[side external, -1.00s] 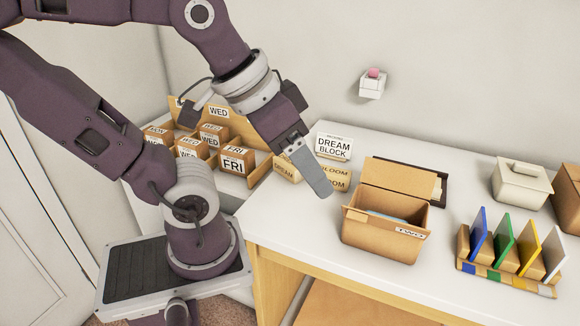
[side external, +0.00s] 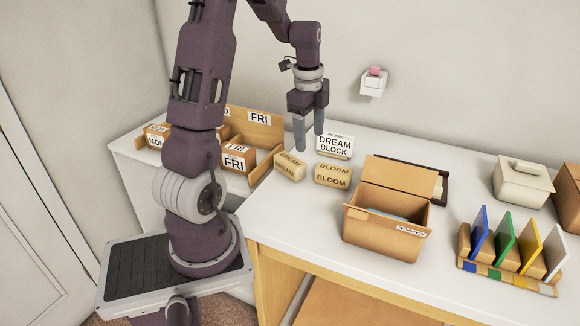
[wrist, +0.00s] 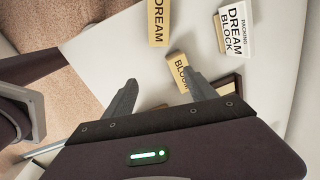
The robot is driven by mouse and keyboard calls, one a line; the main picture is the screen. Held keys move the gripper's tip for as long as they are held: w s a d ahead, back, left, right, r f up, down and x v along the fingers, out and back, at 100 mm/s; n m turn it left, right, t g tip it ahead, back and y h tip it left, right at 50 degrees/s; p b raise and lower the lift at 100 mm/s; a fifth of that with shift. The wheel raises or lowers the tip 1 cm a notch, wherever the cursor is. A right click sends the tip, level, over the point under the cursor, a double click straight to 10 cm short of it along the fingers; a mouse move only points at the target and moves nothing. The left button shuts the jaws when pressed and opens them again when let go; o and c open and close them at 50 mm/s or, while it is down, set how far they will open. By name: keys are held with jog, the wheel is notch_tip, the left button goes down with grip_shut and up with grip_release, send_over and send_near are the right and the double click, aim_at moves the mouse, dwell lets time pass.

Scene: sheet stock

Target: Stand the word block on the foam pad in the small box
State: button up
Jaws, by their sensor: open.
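The DREAM block (side external: 289,166), a tan block with dark lettering, lies on the white table; it also shows in the wrist view (wrist: 158,22). The similar BLOOM block (side external: 333,174) lies to its right and is partly seen between my fingers in the wrist view (wrist: 180,70). A white sign (side external: 335,146) reads "PACKING DREAM BLOCK". The small cardboard box (side external: 382,240), labelled TWO, stands open with its flap up; a bluish pad surface (side external: 388,214) shows inside. My gripper (side external: 309,141) is open and empty, pointing down behind the blocks, near the sign.
A cardboard organiser (side external: 256,131) with day-labelled boxes stands left. A dark tray (side external: 441,188) lies behind the small box. A rack of coloured dividers (side external: 508,275), a lidded cream box (side external: 522,183) and a brown box are at right. A white wall holder (side external: 372,85) hangs above.

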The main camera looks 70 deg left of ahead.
aim_at(290, 159)
jog(key=s+a+f+m, duration=0.1)
jog(key=a+f, duration=0.3)
jog(key=f, duration=0.1)
jog(key=s+a+f+m, duration=0.1)
jog(key=a+f, duration=0.1)
jog(key=a, duration=0.1)
jog(key=shift+s+a+f+m+g+h, duration=0.1)
jog(key=shift+s+f+m+g+h, duration=0.05)
jog(key=shift+s+m+g+h, duration=0.2)
jog(key=f, duration=0.4)
jog(key=a+f, duration=0.1)
jog(key=f, duration=0.1)
jog(key=shift+w+f, duration=0.2)
jog(key=shift+f, duration=0.05)
grip_shut()
